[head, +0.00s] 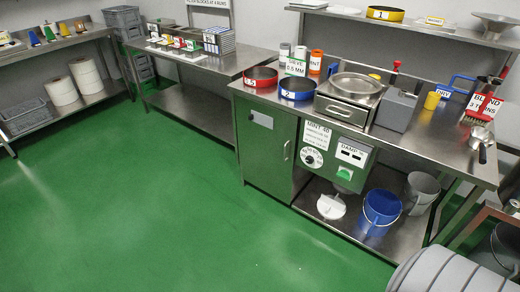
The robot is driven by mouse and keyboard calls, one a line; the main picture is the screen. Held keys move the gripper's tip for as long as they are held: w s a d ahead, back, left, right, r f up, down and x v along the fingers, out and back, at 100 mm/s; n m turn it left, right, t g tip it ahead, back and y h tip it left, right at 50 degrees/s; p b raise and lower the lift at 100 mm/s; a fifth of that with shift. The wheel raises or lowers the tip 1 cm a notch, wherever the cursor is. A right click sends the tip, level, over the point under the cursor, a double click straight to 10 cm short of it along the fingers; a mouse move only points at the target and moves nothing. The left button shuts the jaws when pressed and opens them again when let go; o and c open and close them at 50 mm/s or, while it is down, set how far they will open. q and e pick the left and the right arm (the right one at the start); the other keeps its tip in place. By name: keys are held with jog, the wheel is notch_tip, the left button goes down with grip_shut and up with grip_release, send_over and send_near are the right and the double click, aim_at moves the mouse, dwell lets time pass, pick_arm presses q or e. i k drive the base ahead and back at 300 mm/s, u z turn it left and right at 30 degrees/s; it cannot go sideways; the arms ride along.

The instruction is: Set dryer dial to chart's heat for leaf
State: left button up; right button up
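The dryer's control panel (338,172) is on the front of the steel bench, right of a cabinet door. A round white dial (312,158) sits on its left side; its setting is too small to read. A white chart (317,134) is above the dial; its top line seems to read "MINT 40", and the lower lines are illegible. A "DAMP" label with dark displays (351,154) is right of the dial, above a green button (344,174). The leaf is not clearly identifiable. Neither of my grippers is in view.
The green floor (180,210) before the bench is clear. A blue bucket (380,208) and a white round-based item (331,206) stand on the shelf below. A grey ribbed object (445,272) fills the bottom right corner. Sieves, including a red one (260,78), stand on the bench.

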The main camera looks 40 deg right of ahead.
aim_at(310, 160)
jog(key=u, duration=0.25)
jog(key=i, duration=1.1)
jog(key=z, duration=0.4)
jog(key=i, duration=0.9)
jog(key=z, duration=0.7)
